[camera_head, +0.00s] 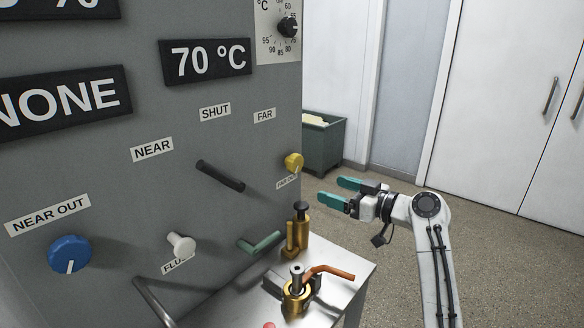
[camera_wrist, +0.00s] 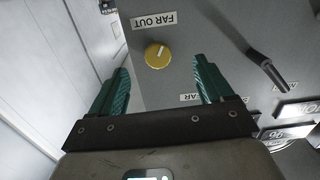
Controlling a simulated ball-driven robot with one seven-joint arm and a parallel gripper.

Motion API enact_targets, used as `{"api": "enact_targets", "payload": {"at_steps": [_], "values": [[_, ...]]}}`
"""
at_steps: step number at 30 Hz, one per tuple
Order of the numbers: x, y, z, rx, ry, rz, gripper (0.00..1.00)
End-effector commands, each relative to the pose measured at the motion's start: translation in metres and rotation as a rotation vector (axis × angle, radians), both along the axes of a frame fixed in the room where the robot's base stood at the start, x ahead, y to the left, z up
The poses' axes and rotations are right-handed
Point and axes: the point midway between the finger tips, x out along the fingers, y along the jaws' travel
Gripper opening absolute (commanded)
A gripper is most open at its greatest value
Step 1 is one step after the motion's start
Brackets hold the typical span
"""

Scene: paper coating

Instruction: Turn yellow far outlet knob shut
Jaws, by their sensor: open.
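The yellow far outlet knob (camera_head: 293,162) sits on the grey panel near its right edge, below the FAR label. In the wrist view the yellow knob (camera_wrist: 157,54) lies ahead of the fingers, near the FAR OUT label (camera_wrist: 155,20), with a pale pointer mark on its face. My gripper (camera_head: 336,192) is open and empty, right of the knob and apart from it, with its teal fingers pointing toward the panel. In the wrist view the knob shows between the two finger lines and beyond the tips.
A black lever (camera_head: 220,176), a white knob (camera_head: 181,245) and a blue knob (camera_head: 69,254) stick out of the panel (camera_head: 215,145). Brass fittings (camera_head: 298,292) with a copper pipe stand on the metal shelf (camera_head: 345,268) below. A green bin (camera_head: 325,145) stands behind; floor at right is clear.

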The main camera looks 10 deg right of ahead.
Motion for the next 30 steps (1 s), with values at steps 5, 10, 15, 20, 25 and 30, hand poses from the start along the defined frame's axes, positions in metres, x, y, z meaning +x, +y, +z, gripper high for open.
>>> {"api": "enact_targets", "payload": {"at_steps": [5, 10, 15, 20, 25, 30], "values": [[0.013, -0.004, 0.025, 0.016, -0.059, 0.000, 0.80], [0.030, 0.009, 0.026, 0.016, -0.060, 0.002, 0.80], [0.056, 0.029, 0.026, 0.016, -0.058, 0.002, 0.80], [0.077, 0.044, 0.026, 0.015, -0.058, 0.001, 0.80], [0.091, 0.053, 0.024, 0.015, -0.058, 0.001, 0.80], [0.097, 0.058, 0.024, 0.015, -0.058, -0.001, 0.80]]}}
